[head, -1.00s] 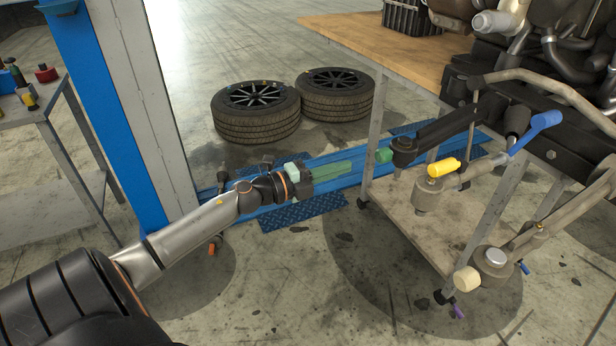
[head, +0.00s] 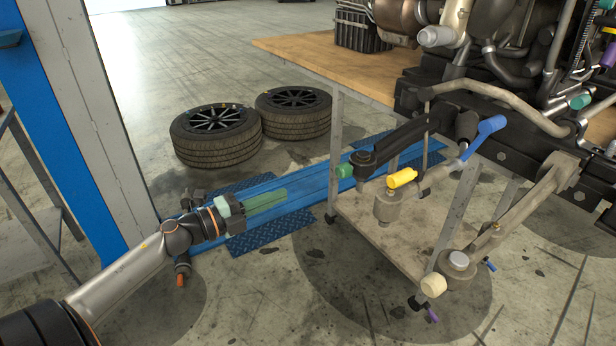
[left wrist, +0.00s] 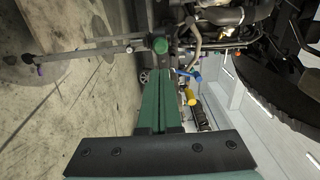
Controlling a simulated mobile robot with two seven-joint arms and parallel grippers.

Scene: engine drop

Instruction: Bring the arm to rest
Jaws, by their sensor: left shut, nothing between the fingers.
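My left arm comes in from the lower left in the head view. Its left gripper (head: 286,194) has long green fingers and is shut and empty, held out in the air over the blue lift base. In the left wrist view the same green fingers (left wrist: 160,100) lie together, pointing toward the engine stand. The fingers are apart from the green knob (head: 344,170) at the end of the stand's black arm. My right gripper is not in view.
An engine (head: 520,50) hangs at the upper right on a stand with a yellow handle (head: 402,178) and a blue handle (head: 484,136). A wooden-topped cart (head: 300,52) stands behind. Two tyres (head: 215,140) lie on the floor. A blue post (head: 65,110) stands at left.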

